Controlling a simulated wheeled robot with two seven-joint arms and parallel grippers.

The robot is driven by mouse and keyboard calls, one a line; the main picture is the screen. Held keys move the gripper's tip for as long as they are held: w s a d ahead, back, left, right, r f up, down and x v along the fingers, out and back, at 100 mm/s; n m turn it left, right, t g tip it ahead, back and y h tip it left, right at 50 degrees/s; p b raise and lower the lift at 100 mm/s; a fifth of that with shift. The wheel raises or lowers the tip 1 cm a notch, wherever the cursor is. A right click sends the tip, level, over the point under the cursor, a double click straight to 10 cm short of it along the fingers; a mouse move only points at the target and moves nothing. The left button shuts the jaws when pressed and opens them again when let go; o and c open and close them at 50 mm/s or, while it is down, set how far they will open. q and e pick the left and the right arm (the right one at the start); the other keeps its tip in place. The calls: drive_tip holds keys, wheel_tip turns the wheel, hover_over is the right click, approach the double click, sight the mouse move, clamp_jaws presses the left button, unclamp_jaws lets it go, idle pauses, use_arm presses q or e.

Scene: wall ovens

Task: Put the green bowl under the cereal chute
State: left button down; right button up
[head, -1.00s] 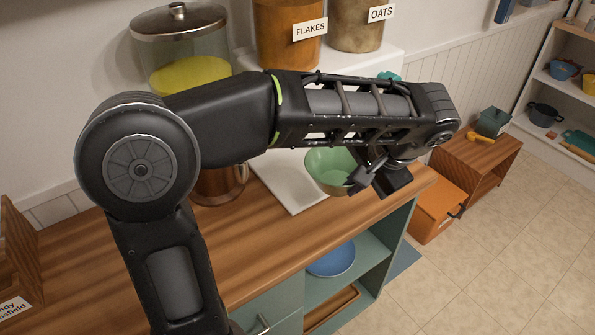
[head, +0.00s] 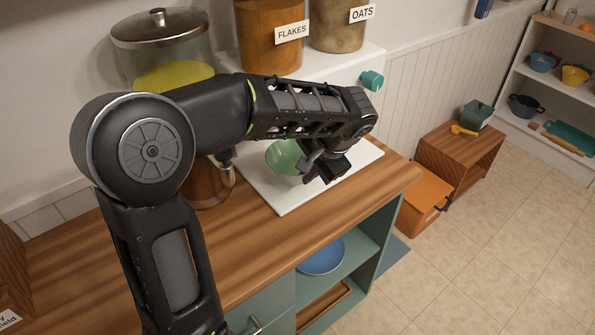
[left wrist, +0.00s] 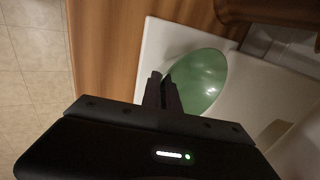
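The green bowl (head: 282,158) is at the white tray-like base (head: 283,205) below the cereal dispenser. My left gripper (head: 318,172) is at the bowl's right rim. In the left wrist view the two fingers (left wrist: 162,92) are close together at the rim of the bowl (left wrist: 205,80), shut on it. I cannot tell whether the bowl rests on the base or hangs just above it. The dispenser has jars labelled FLAKES (head: 275,42) and OATS (head: 340,28) and a teal knob (head: 372,79). My left arm hides the chute area. My right gripper is not in view.
A lidded glass jar with yellow contents (head: 170,65) and a copper-coloured vessel (head: 208,188) stand left of the base. The wooden counter (head: 330,215) is clear in front. A blue bowl (head: 322,257) sits on the shelf below. An orange box (head: 424,200) is on the floor.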

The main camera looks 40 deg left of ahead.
sight(298, 172)
use_arm(q)
drive_tip(key=a+f, duration=0.1)
drive_tip(key=w+a+f, duration=0.1)
drive_tip(key=a, duration=0.1)
drive_tip(key=shift+a+p, duration=0.15)
drive_tip(key=shift+p, duration=0.2)
drive_tip(key=shift+w+a+f, duration=0.15)
drive_tip(key=shift+a+f, duration=0.1)
drive_tip(key=shift+f, duration=0.15)
drive_tip(key=shift+f, duration=0.1)
drive_tip(key=c, duration=1.6)
unclamp_jaws()
